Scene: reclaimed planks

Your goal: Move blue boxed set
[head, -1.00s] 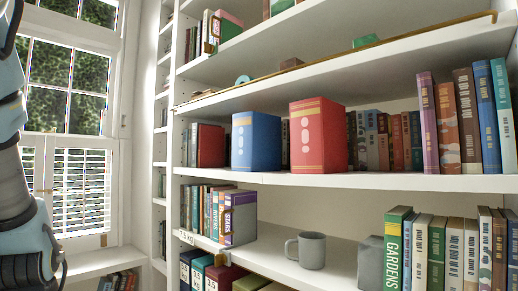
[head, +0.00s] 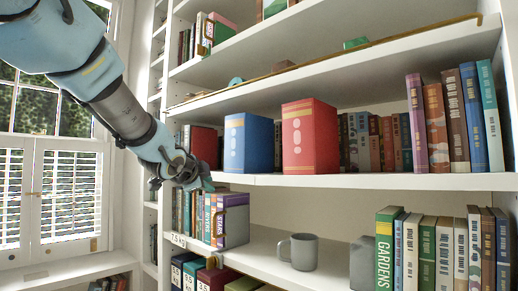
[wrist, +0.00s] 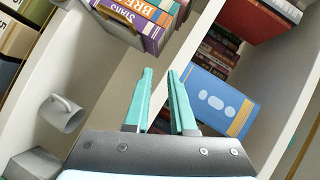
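The blue boxed set (head: 249,143) stands upright on the middle shelf in the head view, a blue box with gold bands and pale ovals on its spine. In the wrist view the blue boxed set (wrist: 215,103) lies to the right of my fingers, tilted by the camera angle and partly hidden behind the right finger. My gripper (head: 207,182) is at the shelf's front edge, left of and slightly below the box, apart from it. In the wrist view my gripper (wrist: 159,72) has its two teal fingers apart with nothing between them.
A red boxed set (head: 310,137) stands just right of the blue one. Dark red books (head: 203,142) stand to its left. The lower shelf holds several books (head: 233,222) and a grey mug (head: 300,251), with clear room around the mug. A shelf (head: 330,75) is overhead.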

